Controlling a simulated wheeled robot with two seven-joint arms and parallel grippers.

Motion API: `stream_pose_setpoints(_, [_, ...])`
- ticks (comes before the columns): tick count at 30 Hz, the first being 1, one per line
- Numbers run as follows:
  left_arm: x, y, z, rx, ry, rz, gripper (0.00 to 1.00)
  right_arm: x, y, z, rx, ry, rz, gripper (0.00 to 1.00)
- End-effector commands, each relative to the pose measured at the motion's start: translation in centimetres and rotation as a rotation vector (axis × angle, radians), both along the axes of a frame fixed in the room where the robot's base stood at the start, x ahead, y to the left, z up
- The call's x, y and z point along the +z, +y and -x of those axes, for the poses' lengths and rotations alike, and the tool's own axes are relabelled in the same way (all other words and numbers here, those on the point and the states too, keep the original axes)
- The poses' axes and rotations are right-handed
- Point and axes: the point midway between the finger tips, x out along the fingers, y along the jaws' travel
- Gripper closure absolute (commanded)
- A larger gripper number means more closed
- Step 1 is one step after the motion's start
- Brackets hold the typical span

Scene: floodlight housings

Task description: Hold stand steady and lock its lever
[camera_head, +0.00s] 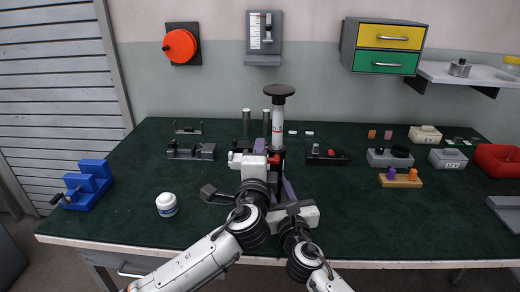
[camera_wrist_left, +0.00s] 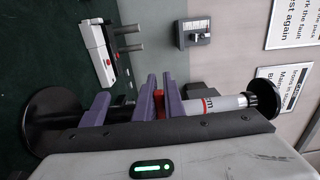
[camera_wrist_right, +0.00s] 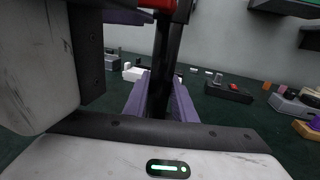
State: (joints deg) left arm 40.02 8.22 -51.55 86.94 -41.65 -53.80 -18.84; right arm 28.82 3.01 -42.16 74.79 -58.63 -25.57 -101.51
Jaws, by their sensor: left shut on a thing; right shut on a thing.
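The stand rises upright at the middle of the table, with a silver-white tube (camera_head: 278,130), a black top disc and a black lower post (camera_wrist_right: 163,70). In the left wrist view it lies sideways, with its round black base (camera_wrist_left: 52,120) at left. My left gripper (camera_wrist_left: 158,98) has its purple fingers shut around the red lever (camera_wrist_left: 158,108), at the collar below the tube. My right gripper (camera_wrist_right: 160,105) is shut on the black post lower down. In the head view my arms and grippers hide the base and much of the post.
A black block with a red part (camera_head: 327,155) lies to the right. A white jar (camera_head: 166,204) and blue fixture (camera_head: 88,185) are at left.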

Motion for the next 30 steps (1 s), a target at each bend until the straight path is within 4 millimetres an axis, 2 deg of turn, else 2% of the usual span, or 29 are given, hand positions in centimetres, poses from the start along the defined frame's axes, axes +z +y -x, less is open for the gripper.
stream_pose_setpoints(5, [-0.1,0.0,0.0,-0.001,0.003,0.003,1.00,0.1,0.0,0.0,0.000,0.000,-0.002,1.00])
stream_pose_setpoints(6, [-0.1,0.0,0.0,-0.001,0.003,0.002,0.88,0.0,0.0,0.0,0.000,0.000,-0.002,1.00])
stream_pose_setpoints(9, [-0.1,0.0,0.0,-0.001,0.003,0.001,0.72,0.0,0.0,0.0,0.000,0.000,-0.002,1.00])
stream_pose_setpoints(20, [-0.1,0.0,0.4,-0.001,0.003,0.001,0.72,0.0,0.0,0.0,0.000,0.000,-0.002,1.00])
stream_pose_setpoints(25, [-0.2,0.0,2.6,-0.002,0.005,0.002,0.72,0.0,0.0,0.0,0.000,-0.001,-0.001,1.00])
stream_pose_setpoints(30, [-0.3,0.0,6.3,-0.003,0.006,0.003,0.72,0.0,0.0,0.0,0.000,-0.001,-0.001,1.00])
